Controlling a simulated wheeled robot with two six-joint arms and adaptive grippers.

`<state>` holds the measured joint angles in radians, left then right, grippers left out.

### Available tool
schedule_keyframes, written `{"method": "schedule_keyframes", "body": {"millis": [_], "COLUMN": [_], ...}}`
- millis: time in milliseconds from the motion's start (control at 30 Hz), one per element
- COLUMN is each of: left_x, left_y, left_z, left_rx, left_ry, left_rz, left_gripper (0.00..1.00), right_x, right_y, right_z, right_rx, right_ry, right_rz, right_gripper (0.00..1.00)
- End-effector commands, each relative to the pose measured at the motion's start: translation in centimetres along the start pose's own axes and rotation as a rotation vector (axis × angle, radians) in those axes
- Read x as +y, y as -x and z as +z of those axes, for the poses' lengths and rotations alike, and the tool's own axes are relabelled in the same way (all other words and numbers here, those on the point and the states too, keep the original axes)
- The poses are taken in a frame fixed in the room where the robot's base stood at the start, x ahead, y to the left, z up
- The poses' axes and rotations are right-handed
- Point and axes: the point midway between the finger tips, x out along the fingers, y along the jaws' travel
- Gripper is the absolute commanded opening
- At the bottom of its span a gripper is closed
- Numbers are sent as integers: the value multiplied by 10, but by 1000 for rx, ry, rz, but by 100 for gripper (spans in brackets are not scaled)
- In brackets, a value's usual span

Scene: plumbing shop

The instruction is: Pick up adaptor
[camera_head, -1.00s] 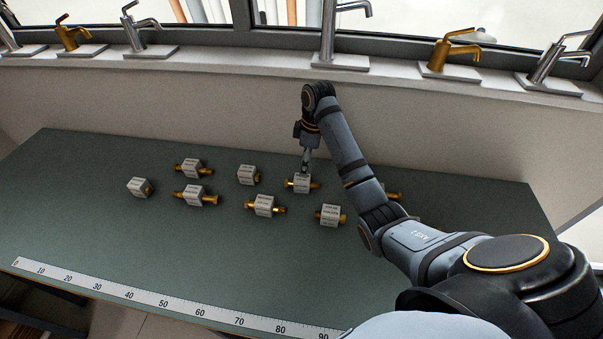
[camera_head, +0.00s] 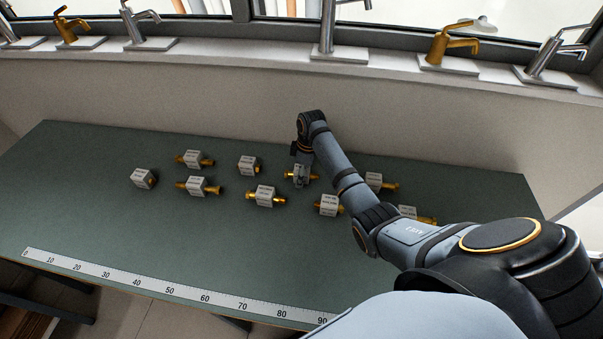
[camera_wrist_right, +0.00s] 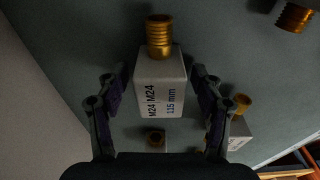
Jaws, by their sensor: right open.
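Several brass adaptors with white label blocks lie on the green table. One adaptor (camera_head: 313,177) is under my right gripper (camera_head: 300,174), partly hidden by it in the head view. In the right wrist view this adaptor (camera_wrist_right: 160,85) has a block marked "M24 M24 115 mm" and a threaded brass end. My right gripper (camera_wrist_right: 157,95) is open, with one finger on each side of the block and a visible gap to each. I cannot tell whether the fingers are level with the block. My left gripper is not in view.
Neighbouring adaptors lie close by, one at the front left (camera_head: 265,196) and one in front (camera_head: 328,205). A ruler strip (camera_head: 160,287) runs along the table's front edge. Taps stand on the sill behind, including a tall chrome one (camera_head: 338,50). The table's left front is clear.

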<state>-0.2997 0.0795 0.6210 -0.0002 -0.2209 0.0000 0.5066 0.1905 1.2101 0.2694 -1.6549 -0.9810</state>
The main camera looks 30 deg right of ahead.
Motion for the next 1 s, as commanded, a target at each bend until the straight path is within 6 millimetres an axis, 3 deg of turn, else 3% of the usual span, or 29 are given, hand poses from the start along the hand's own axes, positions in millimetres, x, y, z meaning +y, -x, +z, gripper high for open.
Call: {"method": "schedule_keyframes", "body": {"millis": [67, 533, 833, 1000], "left_x": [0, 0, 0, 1], "left_y": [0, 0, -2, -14], "left_z": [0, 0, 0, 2], "left_rx": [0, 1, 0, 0], "left_ry": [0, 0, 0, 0], "left_rz": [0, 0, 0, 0], "left_gripper": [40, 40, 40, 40], "right_x": [0, 0, 0, 2], "right_y": [0, 0, 3, 23], "right_z": [0, 0, 0, -4], "right_rx": [0, -1, 0, 2], "right_ry": [0, -1, -1, 0], "right_rz": [0, -1, 0, 5], "right_gripper": [67, 4, 3, 3]}}
